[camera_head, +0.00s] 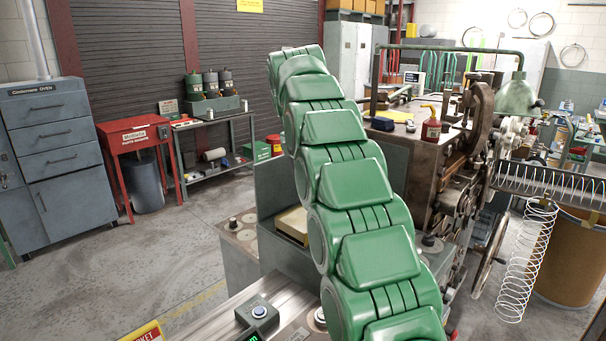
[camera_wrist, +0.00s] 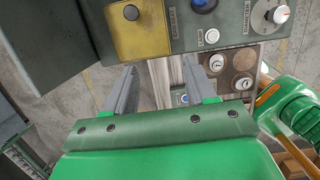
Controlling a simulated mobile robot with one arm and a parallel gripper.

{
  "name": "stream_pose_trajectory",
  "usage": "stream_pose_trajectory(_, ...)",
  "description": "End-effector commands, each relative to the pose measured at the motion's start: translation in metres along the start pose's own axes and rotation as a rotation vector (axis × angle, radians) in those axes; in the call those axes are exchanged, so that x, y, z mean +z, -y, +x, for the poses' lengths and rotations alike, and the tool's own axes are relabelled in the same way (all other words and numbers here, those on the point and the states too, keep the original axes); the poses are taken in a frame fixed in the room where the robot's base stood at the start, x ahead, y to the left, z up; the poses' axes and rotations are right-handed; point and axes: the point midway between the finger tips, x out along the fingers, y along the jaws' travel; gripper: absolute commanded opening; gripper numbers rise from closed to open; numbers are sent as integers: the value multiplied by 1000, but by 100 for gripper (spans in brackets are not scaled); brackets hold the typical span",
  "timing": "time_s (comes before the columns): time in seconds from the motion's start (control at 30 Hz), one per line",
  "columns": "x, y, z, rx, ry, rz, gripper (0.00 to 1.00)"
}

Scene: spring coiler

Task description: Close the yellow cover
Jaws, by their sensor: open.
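The yellow cover (camera_wrist: 130,42) shows at the top of the wrist view as a flat yellow plate with a dark round knob. It lies against a dark grey control panel (camera_wrist: 232,22). Whether it stands open or closed I cannot tell. My gripper (camera_wrist: 159,65) is open, its two grey fingers pointing toward the panel just below the cover. Nothing is between the fingers, and they appear apart from the cover. In the head view, a pale yellow piece (camera_head: 293,223) beside a grey box is partly hidden by my green arm; whether it is the cover is unclear.
Right of the cover are a blue button (camera_wrist: 204,4), a white button (camera_wrist: 211,36) and a selector knob (camera_wrist: 278,14). A large coiling machine (camera_head: 470,170) stands behind my arm, with a hanging wire spring (camera_head: 527,260) at right. The concrete floor (camera_head: 120,270) at left is clear.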

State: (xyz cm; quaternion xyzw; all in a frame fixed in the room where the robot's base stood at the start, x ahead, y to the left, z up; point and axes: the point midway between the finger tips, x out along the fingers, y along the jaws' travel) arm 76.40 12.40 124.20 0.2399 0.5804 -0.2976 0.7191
Motion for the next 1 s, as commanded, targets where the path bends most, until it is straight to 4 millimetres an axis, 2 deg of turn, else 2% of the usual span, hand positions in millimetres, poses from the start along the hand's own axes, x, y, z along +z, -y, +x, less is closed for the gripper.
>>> stream_pose_trajectory(1.0,-36,61,-42,0,0,1,56)
